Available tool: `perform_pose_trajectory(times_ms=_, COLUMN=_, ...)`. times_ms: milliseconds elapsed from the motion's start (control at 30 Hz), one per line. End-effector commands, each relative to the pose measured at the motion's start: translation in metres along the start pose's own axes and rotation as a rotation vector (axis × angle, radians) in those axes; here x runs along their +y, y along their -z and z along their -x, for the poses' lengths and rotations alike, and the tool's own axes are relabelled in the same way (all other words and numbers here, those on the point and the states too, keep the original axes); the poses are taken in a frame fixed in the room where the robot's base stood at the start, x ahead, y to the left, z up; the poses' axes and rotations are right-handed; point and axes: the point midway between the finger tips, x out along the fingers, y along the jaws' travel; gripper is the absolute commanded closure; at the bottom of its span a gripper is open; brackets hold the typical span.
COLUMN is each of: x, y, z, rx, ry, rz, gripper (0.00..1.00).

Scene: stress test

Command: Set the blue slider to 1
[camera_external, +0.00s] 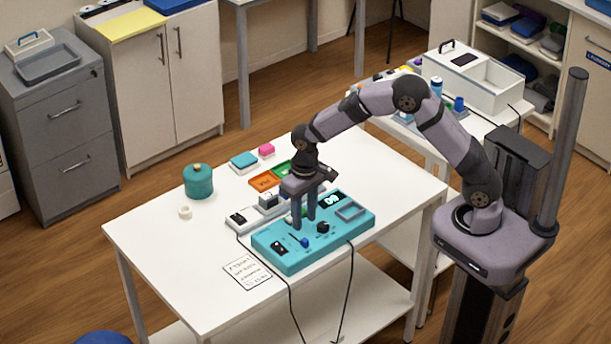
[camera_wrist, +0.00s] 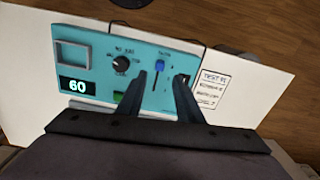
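A teal control panel (camera_external: 283,259) lies on the white table and also shows in the wrist view (camera_wrist: 97,48). Its blue slider (camera_external: 304,242) stands in a narrow slot; in the wrist view the blue knob (camera_wrist: 160,64) is at the slot's upper end. Scale marks are too small to read. My gripper (camera_external: 304,226) points down over the panel, its two fingers apart with nothing between them. In the wrist view my gripper (camera_wrist: 163,75) has its fingertips below the blue knob in the picture, apparently not gripping it. The fingers partly hide the panel.
A black dial (camera_wrist: 121,64) and a lit display (camera_wrist: 77,86) sit beside the slider. A black switch (camera_external: 279,247) is on its other side. Behind are a white device (camera_external: 238,217) and a teal pot (camera_external: 198,181). A written note (camera_external: 246,272) and black cables lie in front.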

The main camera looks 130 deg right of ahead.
Motion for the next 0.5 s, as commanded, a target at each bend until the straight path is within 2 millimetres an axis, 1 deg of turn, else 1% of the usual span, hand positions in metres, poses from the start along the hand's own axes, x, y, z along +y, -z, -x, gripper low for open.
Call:
perform_pose_trajectory(times_ms=133, x=0.001, y=-0.002, z=0.0, rx=-0.006, ry=-0.003, rz=-0.076, gripper=0.67)
perform_pose_trajectory(times_ms=333, x=0.001, y=-0.002, z=-0.001, rx=-0.006, ry=-0.004, rz=-0.094, gripper=0.67)
perform_pose_trajectory(times_ms=500, x=0.001, y=-0.003, z=-0.011, rx=-0.008, ry=-0.005, rz=-0.092, gripper=0.67)
